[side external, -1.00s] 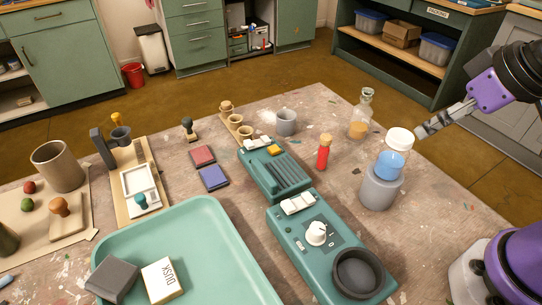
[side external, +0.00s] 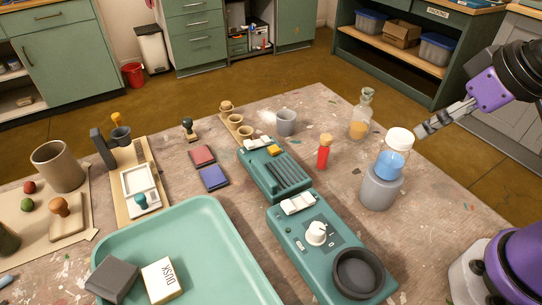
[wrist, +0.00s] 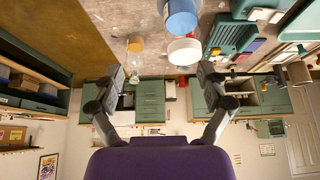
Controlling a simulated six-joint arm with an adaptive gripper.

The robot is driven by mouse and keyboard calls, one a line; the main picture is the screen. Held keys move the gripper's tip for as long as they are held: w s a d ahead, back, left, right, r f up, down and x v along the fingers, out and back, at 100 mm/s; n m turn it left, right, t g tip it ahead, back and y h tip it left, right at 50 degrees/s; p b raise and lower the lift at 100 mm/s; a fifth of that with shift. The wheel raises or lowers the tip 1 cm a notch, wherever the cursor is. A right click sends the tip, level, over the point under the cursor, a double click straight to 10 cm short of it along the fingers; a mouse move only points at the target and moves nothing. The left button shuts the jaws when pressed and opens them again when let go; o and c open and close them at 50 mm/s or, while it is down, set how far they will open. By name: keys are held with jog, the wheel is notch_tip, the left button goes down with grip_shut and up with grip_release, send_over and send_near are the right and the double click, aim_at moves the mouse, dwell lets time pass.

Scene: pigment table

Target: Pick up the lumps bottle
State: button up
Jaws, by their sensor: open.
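A clear bottle with blue contents and a white cap (side external: 391,164) stands upright in a grey round holder (side external: 381,188) at the right of the table. A glass bottle with orange contents and a stopper (side external: 358,127) stands behind it. No label tells me which one is the lumps bottle. My gripper (side external: 422,131) is in the air just right of the white cap, apart from it. In the wrist view, my gripper (wrist: 161,73) is open and empty. There the white cap (wrist: 184,51) and orange bottle (wrist: 135,46) show beyond the fingers.
A teal device with a dark bowl (side external: 357,273) lies in front. A green tray (side external: 215,245) is front left. Table right of the holder is clear.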

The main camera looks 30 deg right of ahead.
dwell(0.3)
jog(key=n+g+y, duration=0.2)
jog(key=n, duration=0.3)
send_near(365, 102)
notch_tip(365, 102, down, 2)
jog(key=x, duration=0.3)
jog(key=d+x, duration=0.1)
jog(key=x, duration=0.1)
jog(key=shift+w+f, duration=0.1)
jog(key=shift+w, duration=0.25)
jog(key=shift+t, duration=0.3)
jog(key=x, duration=0.5)
jog(key=shift+w+a+f, duration=0.2)
jog(key=shift+w+f, duration=0.1)
jog(key=c, duration=1.3)
